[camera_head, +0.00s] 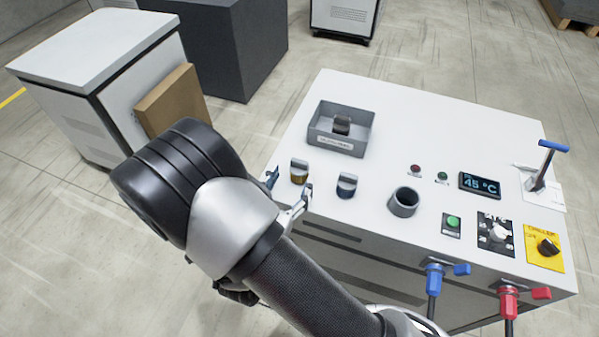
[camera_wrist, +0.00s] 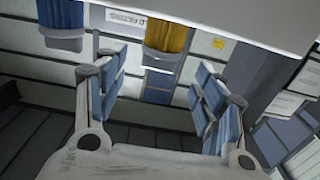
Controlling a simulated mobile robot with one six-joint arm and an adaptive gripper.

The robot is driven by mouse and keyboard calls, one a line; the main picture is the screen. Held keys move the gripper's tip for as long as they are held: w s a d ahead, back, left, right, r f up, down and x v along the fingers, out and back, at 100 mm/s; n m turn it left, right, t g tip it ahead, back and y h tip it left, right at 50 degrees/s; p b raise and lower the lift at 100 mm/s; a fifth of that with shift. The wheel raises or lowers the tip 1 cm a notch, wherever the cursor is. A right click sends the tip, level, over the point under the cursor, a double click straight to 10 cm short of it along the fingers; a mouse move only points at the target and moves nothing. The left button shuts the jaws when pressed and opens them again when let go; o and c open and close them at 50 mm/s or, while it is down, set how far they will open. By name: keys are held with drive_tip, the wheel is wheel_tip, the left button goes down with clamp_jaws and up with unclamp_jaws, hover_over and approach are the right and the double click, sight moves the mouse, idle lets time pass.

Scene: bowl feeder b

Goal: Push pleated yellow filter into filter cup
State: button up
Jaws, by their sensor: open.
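The pleated yellow filter (camera_head: 299,176) stands upright near the table's front edge, with a grey cap on top. It also shows in the wrist view (camera_wrist: 167,36), at the top, ahead of the gap between my fingers. My gripper (camera_head: 289,188) is open and empty, close beside the filter at the table edge. In the wrist view its blue-padded fingers (camera_wrist: 158,82) are spread wide, and the filter is not between the pads there. The filter cup (camera_head: 404,203), a grey round cup with a dark opening, stands to the right and looks empty.
A blue filter (camera_head: 347,187) stands between the yellow filter and the cup. A grey tray (camera_head: 325,140) behind holds a dark-capped part. Buttons, a display (camera_head: 480,185) and a lever (camera_head: 546,165) occupy the right side. The table's back middle is clear.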

sight(298, 165)
drive_tip(key=shift+b+x, duration=0.7)
drive_tip(key=shift+x, duration=2.4)
drive_tip(key=shift+r, duration=0.15)
drive_tip(key=c, duration=1.2)
drive_tip(key=shift+c, duration=0.4)
